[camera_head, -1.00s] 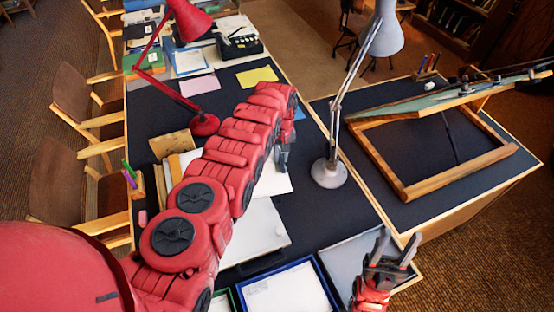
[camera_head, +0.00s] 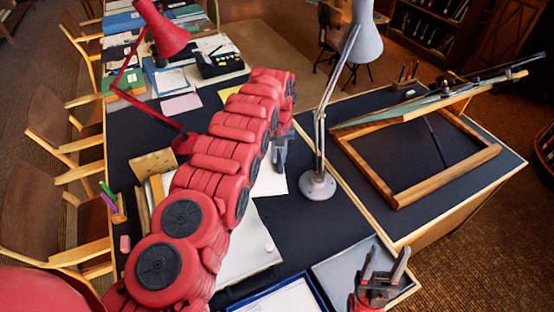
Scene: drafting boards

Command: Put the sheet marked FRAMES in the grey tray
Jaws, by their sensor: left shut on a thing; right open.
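The grey tray (camera_head: 334,268) is at the front right of the dark desk and shows a bare grey floor. My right gripper (camera_head: 384,266) is open and empty, with its fingers over the tray's right part.
A blue tray (camera_head: 318,290) holding white paper stands left of the grey tray. A white lamp (camera_head: 318,184) stands between the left gripper and a tilted drafting board (camera_head: 440,100). A red lamp (camera_head: 184,143) stands behind the arm. A large white board (camera_head: 250,252) lies in front.

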